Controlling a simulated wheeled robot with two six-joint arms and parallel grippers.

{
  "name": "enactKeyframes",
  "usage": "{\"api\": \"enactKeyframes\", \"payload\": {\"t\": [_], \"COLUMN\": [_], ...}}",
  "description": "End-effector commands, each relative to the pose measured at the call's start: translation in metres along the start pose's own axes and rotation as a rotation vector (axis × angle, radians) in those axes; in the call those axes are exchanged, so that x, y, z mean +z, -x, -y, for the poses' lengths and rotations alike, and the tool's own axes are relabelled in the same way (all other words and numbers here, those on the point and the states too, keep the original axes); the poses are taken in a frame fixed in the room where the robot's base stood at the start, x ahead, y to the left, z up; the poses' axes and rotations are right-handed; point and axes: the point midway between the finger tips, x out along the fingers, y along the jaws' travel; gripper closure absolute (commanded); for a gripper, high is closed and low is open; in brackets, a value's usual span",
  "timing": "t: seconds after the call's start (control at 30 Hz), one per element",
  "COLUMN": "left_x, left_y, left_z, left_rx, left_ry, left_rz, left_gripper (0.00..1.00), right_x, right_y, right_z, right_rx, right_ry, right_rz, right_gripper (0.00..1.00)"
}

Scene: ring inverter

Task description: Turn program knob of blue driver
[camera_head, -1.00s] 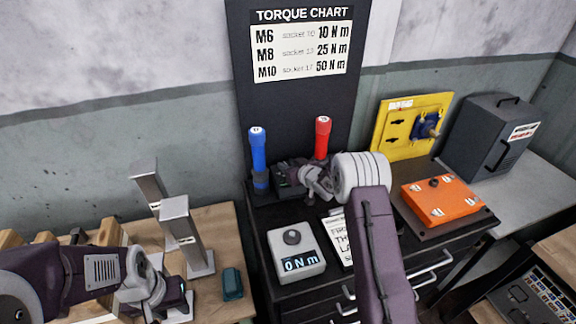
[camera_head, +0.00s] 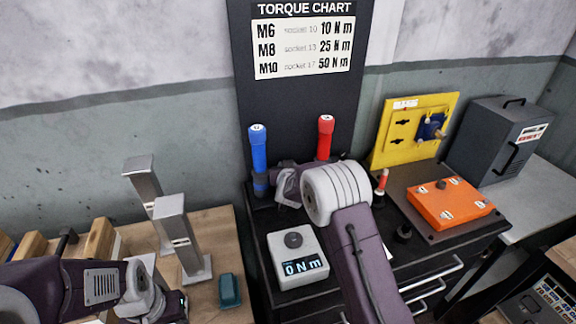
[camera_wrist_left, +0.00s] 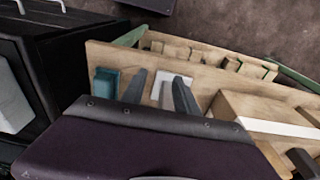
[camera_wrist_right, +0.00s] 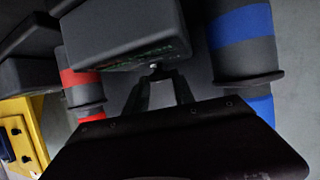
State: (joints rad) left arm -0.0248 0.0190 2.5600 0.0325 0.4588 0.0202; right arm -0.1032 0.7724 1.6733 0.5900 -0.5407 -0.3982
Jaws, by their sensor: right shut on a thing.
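The blue driver (camera_head: 258,155) stands upright at the back of the black cabinet, with the red driver (camera_head: 324,138) to its right. In the right wrist view the blue driver (camera_wrist_right: 243,45) is the dark body with blue bands at right. A dark box (camera_wrist_right: 130,30) with small green markings stands between the drivers. My right gripper (camera_wrist_right: 158,80) is shut on a small knob (camera_wrist_right: 155,71) at the box's edge; the fingertips partly hide it. In the head view my right wrist hides the box. My left gripper (camera_wrist_left: 163,82) is open and empty over the wooden bench.
A grey meter (camera_head: 297,258) reading 0 Nm sits at the cabinet's front. An orange block (camera_head: 450,204), yellow panel (camera_head: 398,150) and dark case (camera_head: 500,140) are to the right. Metal posts (camera_head: 182,240) and a teal block (camera_head: 230,290) stand on the left bench.

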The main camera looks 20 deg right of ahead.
Motion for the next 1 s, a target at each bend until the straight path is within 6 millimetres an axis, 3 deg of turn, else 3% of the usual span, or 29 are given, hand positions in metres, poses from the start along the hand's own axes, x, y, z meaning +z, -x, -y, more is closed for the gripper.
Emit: {"api": "enactKeyframes", "payload": {"t": [0.03,0.2,0.77,0.8,0.83,1.0], "left_x": [-0.001,-0.003,-0.003,-0.003,-0.003,-0.003], "left_y": [0.013,0.027,0.031,0.031,0.031,0.031], "left_z": [0.000,-0.001,-0.001,-0.001,-0.001,-0.001], "left_rx": [0.000,0.000,0.000,0.000,0.000,0.000], "left_ry": [0.000,0.000,0.000,0.000,0.000,0.000], "left_rz": [0.000,0.000,0.000,0.000,0.000,0.000], "left_gripper": [0.64,0.64,0.64,0.64,0.64,0.64], "right_x": [-0.005,-0.004,-0.002,-0.002,-0.002,-0.001], "right_y": [0.003,0.002,0.000,0.000,0.000,0.000], "right_z": [0.002,0.002,0.001,0.001,0.001,0.001], "right_rx": [0.014,0.061,0.088,0.088,0.088,0.087], "right_ry": [-0.005,-0.024,-0.037,-0.037,-0.037,-0.037], "right_rz": [0.003,0.001,-0.004,-0.004,-0.004,-0.002], "right_gripper": [1.00,1.00,1.00,0.59,0.50,0.50]}}
